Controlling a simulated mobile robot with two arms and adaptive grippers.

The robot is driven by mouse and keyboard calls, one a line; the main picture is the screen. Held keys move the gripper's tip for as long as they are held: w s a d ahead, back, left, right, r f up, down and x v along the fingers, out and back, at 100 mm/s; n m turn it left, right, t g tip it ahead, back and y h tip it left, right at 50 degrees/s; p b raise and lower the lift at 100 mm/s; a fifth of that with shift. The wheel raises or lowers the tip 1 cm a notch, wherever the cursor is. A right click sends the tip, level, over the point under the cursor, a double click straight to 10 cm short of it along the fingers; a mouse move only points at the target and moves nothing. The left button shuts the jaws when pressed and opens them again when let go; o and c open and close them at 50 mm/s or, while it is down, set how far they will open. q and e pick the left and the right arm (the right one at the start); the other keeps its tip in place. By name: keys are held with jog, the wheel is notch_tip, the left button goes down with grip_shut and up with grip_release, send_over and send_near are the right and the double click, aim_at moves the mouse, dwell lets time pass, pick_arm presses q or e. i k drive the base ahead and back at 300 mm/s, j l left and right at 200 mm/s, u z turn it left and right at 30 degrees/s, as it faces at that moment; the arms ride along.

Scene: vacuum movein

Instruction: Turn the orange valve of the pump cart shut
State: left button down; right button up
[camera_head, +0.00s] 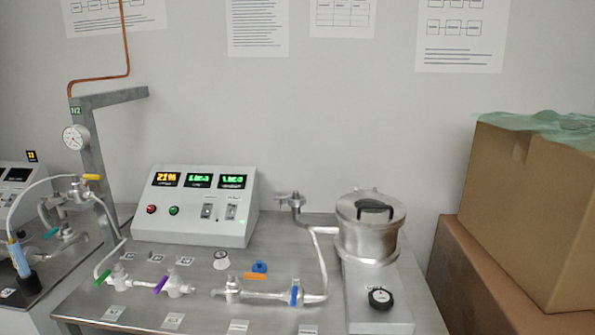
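The orange valve handle (255,276) is on the bench in the middle, above a horizontal metal pipe (262,294). The handle lies roughly in line with that pipe. A blue knob (260,267) shows just behind it. To its right, a blue valve handle (294,296) stands across the pipe. To its left are a purple handle (161,284) and a green handle (103,278). A yellow-orange handle (91,177) sits higher on the left pipework. Neither of my grippers is in view.
A control box (200,205) with lit displays stands behind the valves. A metal vessel (370,225) with a lidded top stands to the right. Cardboard boxes (530,215) are stacked at far right. A gauge (76,137) hangs on a grey post (95,165) at left.

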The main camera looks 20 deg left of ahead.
aim_at(232, 274)
jog(key=u, duration=1.45)
jog(key=l+u, duration=0.25)
jog(key=k+l+u, duration=0.25)
jog(key=l, duration=0.2)
jog(key=l+u, duration=0.25)
jog(key=l, duration=0.1)
